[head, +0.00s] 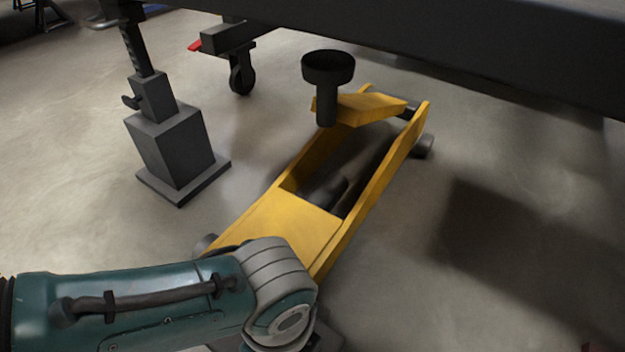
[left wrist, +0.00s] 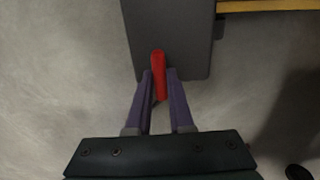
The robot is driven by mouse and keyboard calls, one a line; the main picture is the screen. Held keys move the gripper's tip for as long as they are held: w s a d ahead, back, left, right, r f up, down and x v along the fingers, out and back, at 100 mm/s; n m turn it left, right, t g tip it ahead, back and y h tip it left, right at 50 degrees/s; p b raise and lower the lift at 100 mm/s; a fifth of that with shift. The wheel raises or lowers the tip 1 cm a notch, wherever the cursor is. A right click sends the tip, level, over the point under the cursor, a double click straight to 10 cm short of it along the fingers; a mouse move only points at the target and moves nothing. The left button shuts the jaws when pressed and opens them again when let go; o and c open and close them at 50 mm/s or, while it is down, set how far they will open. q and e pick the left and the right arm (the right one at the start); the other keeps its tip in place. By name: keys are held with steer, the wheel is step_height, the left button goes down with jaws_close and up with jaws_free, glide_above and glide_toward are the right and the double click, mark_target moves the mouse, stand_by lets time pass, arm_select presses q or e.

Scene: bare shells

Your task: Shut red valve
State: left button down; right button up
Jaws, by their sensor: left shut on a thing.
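The red valve (left wrist: 158,62) shows in the left wrist view as a narrow red handle over a dark grey flat block (left wrist: 185,30). My left gripper (left wrist: 159,75) has its two purple fingers on either side of the handle and is shut on it. The fingers hide part of the handle's sides. In the head view my left arm comes in at the bottom left, but its gripper is out of sight. I cannot make out the valve there. My right gripper is in neither view.
A yellow floor jack (head: 268,225) with a black cup stands on the concrete floor. A grey stand (head: 172,145) is left of it. A dark overhead beam (head: 480,50) crosses the top right. A black caster (head: 241,78) is behind.

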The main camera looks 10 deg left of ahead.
arm_select(q)
steer(key=shift+m, duration=0.3)
steer(key=c, duration=0.8)
jaws_free()
steer(key=shift+r, duration=0.1)
step_height(320, 180, up, 10)
steer(key=p, duration=0.8)
steer(key=shift+p, duration=0.35)
